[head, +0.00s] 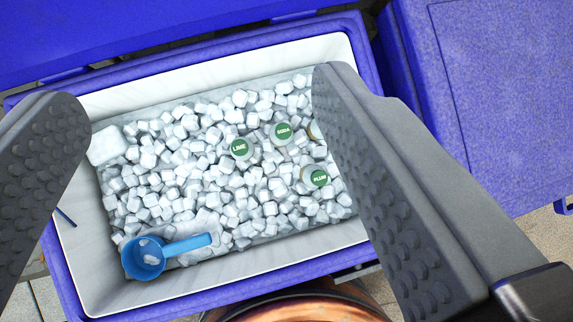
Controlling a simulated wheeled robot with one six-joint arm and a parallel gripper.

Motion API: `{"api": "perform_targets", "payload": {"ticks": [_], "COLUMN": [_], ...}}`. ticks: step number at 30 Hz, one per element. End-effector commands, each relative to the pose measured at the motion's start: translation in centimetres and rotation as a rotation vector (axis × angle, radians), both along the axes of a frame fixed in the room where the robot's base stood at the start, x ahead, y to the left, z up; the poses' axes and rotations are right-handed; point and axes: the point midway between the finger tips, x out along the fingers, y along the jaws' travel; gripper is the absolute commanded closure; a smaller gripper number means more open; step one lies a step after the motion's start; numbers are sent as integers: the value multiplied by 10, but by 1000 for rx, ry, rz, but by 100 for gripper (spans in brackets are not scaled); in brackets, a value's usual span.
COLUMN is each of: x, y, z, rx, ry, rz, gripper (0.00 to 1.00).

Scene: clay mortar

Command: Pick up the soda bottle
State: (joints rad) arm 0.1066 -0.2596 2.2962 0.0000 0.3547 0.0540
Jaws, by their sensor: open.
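The soda bottle (283,133) stands in the ice, seen from above. Its round green cap reads SODA, and its body is hidden in the ice. My gripper (200,105) is open and empty, with its two grey studded fingers wide apart at the left and right of the view. The soda cap shows between them, nearer the right finger. A green LIME cap (240,148) is just left of and below the soda cap.
A blue cooler with a white inner wall (215,68) holds the ice cubes (200,185). A blue scoop (145,258) lies at the lower left. Another cap is partly hidden behind the right finger. A blue lid or box (510,100) is at the right.

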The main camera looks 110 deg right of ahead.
Motion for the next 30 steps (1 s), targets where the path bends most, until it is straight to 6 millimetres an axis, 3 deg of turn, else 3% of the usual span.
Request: {"api": "perform_targets", "payload": {"ticks": [13, 30], "x": [38, 49], "y": [-26, -56], "z": [-116, -265], "rx": [45, 108], "ry": [268, 596], "rz": [-53, -121], "gripper": [32, 32]}}
